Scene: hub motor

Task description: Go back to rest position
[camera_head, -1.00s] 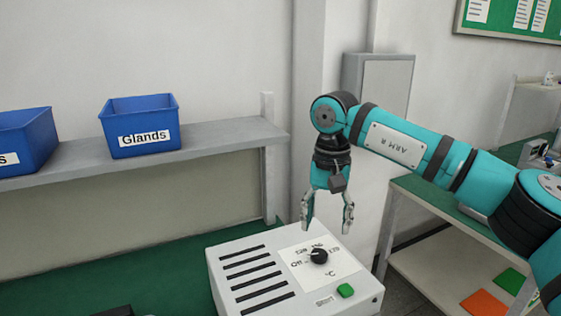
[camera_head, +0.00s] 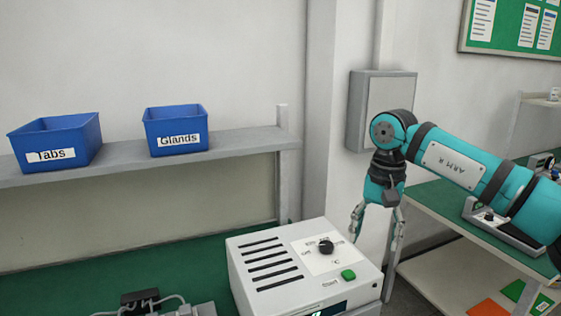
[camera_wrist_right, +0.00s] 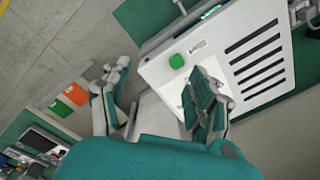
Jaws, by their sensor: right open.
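My right gripper (camera_head: 377,228) is open and empty. In the head view it hangs pointing down, just right of the white heater box. In the right wrist view the open right gripper (camera_wrist_right: 165,110) has its fingers apart, one of them in front of the box's panel. The white box (camera_head: 262,262) has dark slots, a black knob (camera_head: 326,247) and a green start button (camera_head: 348,275). The button also shows in the right wrist view (camera_wrist_right: 176,61); the knob is hidden there. My left gripper is not in view.
Blue bins marked Tabs (camera_head: 58,145) and Glands (camera_head: 177,131) stand on a grey shelf (camera_head: 240,141). A grey wall cabinet (camera_head: 362,110) is behind my right arm. A side bench (camera_head: 440,200) stands at right. A dark device with cables (camera_head: 142,300) lies on the green table.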

